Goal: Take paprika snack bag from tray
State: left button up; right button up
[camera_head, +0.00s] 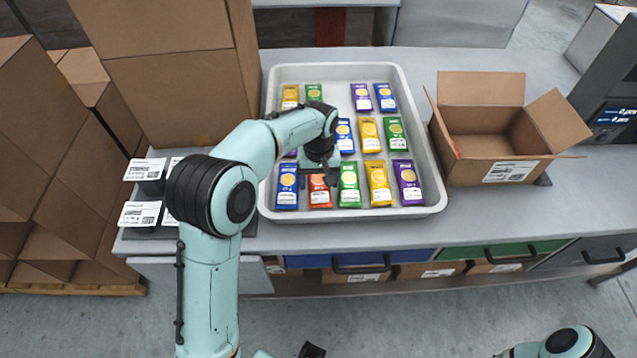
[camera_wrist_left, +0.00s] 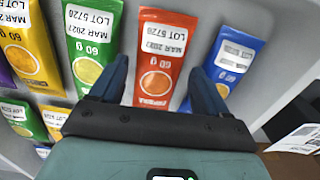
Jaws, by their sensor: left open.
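The paprika snack bag is the red-orange one (camera_head: 320,198), lying in the front row of the white tray (camera_head: 433,201), between a blue bag and a green bag. In the left wrist view the same paprika bag (camera_wrist_left: 158,65) shows its white lot label and round picture. My left gripper (camera_head: 318,180) is over the near part of the tray, pointing down. In the wrist view the open fingers (camera_wrist_left: 160,75) appear on either side of the red bag, which lies between them. I cannot tell their exact height above it. My right gripper does not show clearly.
Blue (camera_head: 287,190), green (camera_head: 349,188), yellow (camera_head: 379,186) and purple (camera_head: 407,183) bags lie close by in rows. An open cardboard box (camera_head: 485,150) stands right of the tray.

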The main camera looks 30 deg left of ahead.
aim_at(319, 184)
pick_arm(q)
notch_tip(319, 184, down, 3)
jog(key=shift+w+r, duration=0.1)
jog(key=shift+r, duration=0.05)
jog(key=c, duration=0.8)
jog(key=shift+r, duration=0.15)
